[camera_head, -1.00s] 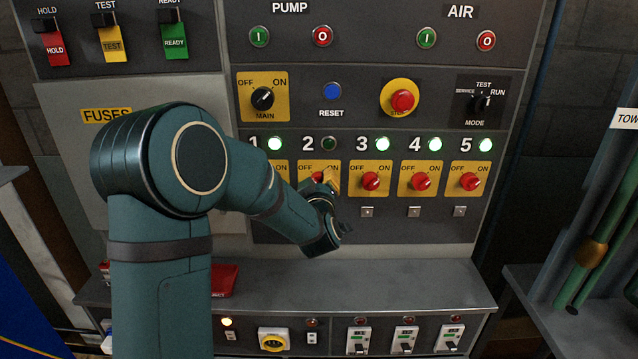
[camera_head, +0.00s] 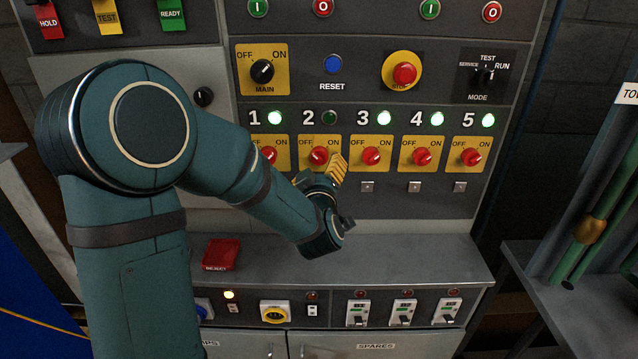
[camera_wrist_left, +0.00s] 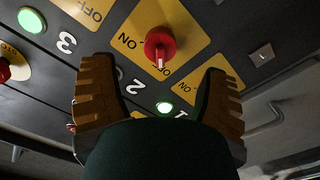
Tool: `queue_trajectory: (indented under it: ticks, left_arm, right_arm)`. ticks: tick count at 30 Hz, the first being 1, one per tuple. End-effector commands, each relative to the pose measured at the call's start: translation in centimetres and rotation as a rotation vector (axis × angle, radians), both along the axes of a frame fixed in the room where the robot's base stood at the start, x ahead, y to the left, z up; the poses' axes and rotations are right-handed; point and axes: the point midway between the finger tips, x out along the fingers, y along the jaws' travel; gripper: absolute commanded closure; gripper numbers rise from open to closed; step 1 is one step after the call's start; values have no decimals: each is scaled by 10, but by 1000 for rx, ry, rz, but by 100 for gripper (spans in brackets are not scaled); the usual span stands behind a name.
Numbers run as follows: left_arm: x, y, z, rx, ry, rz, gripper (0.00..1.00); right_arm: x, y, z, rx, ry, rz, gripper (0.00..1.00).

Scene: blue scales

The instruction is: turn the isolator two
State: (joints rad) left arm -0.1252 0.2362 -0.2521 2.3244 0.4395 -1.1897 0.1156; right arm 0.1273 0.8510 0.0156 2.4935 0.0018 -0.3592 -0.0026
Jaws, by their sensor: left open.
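Isolator two is a red knob (camera_head: 319,157) on a yellow OFF/ON plate under the number 2. Its lamp (camera_head: 329,117) is dark. The knob also shows in the left wrist view (camera_wrist_left: 160,46), with its white mark toward the bottom of that picture. My left gripper (camera_head: 322,172) is open and empty just in front of and below the knob. In the wrist view its yellow-ridged fingers (camera_wrist_left: 160,100) stand wide apart, with the knob beyond them and between their lines. I see no contact. My right gripper is not in view.
Isolator one (camera_head: 269,156) and isolator three (camera_head: 371,156) flank the knob closely; the lamps of one, three, four and five glow green. A grey ledge (camera_head: 400,258) juts out below. The red stop button (camera_head: 404,74) and main switch (camera_head: 262,71) are above.

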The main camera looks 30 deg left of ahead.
Motion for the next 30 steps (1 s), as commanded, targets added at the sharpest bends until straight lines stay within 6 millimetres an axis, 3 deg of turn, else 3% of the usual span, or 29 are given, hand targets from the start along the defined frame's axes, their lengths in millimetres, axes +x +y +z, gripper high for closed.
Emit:
queue_trajectory:
  ticks: [3, 10, 30]
  left_arm:
    - [-20, -12, 0, -1, -2, -1, 25]
    - [-41, -26, 1, -1, -2, -1, 25]
    - [-44, -30, -4, 0, 10, -8, 25]
  right_arm:
    - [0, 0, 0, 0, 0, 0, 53]
    - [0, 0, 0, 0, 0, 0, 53]
    - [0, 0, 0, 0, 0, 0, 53]
